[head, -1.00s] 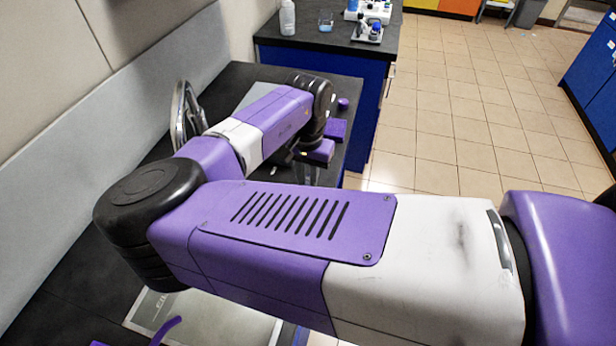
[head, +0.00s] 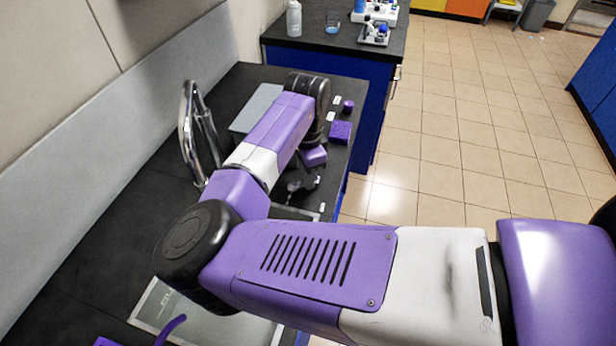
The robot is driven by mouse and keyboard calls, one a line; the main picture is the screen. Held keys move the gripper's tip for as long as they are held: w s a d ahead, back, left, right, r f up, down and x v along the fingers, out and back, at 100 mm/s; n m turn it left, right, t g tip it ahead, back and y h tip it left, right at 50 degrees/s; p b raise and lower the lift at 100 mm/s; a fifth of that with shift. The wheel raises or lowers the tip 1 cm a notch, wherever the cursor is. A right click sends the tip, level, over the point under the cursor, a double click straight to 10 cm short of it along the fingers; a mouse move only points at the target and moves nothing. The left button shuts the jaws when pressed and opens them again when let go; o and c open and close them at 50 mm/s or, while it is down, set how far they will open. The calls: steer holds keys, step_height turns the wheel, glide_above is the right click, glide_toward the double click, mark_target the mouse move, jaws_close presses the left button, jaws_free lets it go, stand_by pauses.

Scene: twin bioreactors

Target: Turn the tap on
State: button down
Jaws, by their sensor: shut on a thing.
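The tap (head: 187,135) is a tall chrome loop at the left of the dark counter, in front of the grey splashback. Its lower part is hidden behind my arm, and I cannot see a handle. My gripper (head: 302,184) is a small dark shape below my purple wrist, low over the counter's front side and well to the right of the tap's loop. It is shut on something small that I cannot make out.
A light grey box (head: 255,110) stands behind my forearm. A purple block (head: 341,132) and a small purple knob (head: 348,105) lie right of my wrist. The tiled floor (head: 450,150) at right is open.

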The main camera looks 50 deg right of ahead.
steer(key=shift+d+r+m, duration=0.1)
steer(key=shift+d+m, duration=0.05)
steer(key=shift+m, duration=0.45)
steer(key=c, duration=1.3)
jaws_free()
steer(key=shift+r+b, duration=0.45)
steer(key=shift+r, duration=3.4)
